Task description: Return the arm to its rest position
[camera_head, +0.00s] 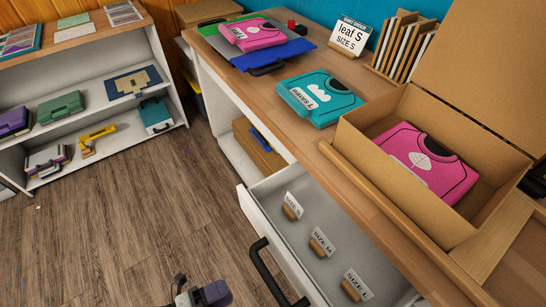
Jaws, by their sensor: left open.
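My left gripper (196,292) is open at the bottom edge, in front of the floor and left of the open drawer (268,196). Only its tip end shows, and I see nothing between its fingers. It is apart from the drawer and the table. My right gripper is not in view.
The drawer juts out with a black handle (268,270) and three size cards. On the wooden table (345,165) lie a teal shirt-shaped case (318,97) and an open cardboard box (395,180) holding a pink case (425,160). A low white shelf (90,150) stands left. The wooden floor (120,215) between is clear.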

